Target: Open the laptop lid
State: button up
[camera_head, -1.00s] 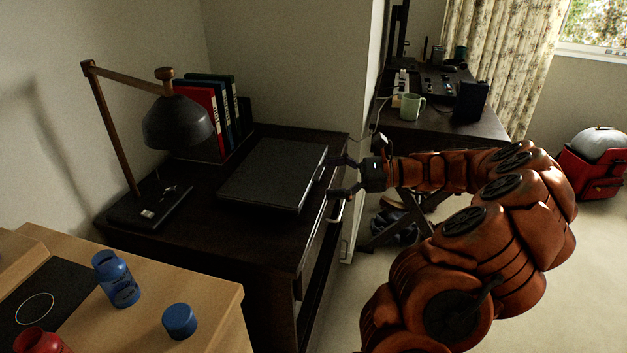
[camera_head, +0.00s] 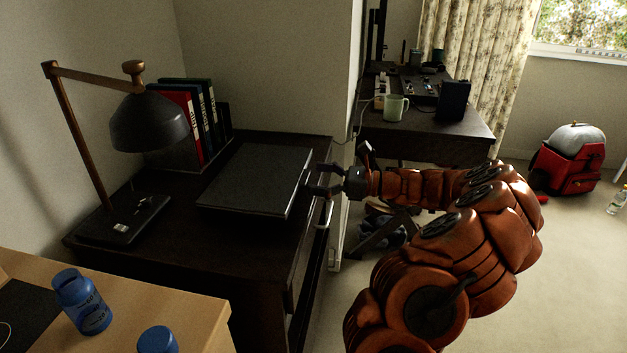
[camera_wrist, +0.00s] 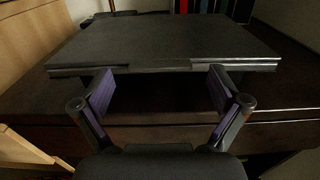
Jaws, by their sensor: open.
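The laptop (camera_head: 256,178) is dark grey and lies closed and flat on the dark wooden dresser in the head view. In the wrist view the laptop (camera_wrist: 165,40) shows straight ahead, with its front edge toward me and a lighter strip along it. My gripper (camera_head: 314,180) is at the laptop's right-hand edge in the head view. In the wrist view the gripper (camera_wrist: 158,92) has its two fingers spread apart with nothing between them. The fingertips are close to the laptop's front edge, slightly below it; I cannot tell whether they touch.
A desk lamp (camera_head: 150,122) stands left of the laptop, with binders (camera_head: 190,120) behind. The dresser (camera_head: 215,240) has bare top in front. Blue bottles (camera_head: 82,302) stand on a wooden surface at lower left. A desk with a green mug (camera_head: 396,107) is beyond my arm.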

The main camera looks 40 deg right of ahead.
jog(key=shift+w+a, duration=0.3)
jog(key=shift+w, duration=0.05)
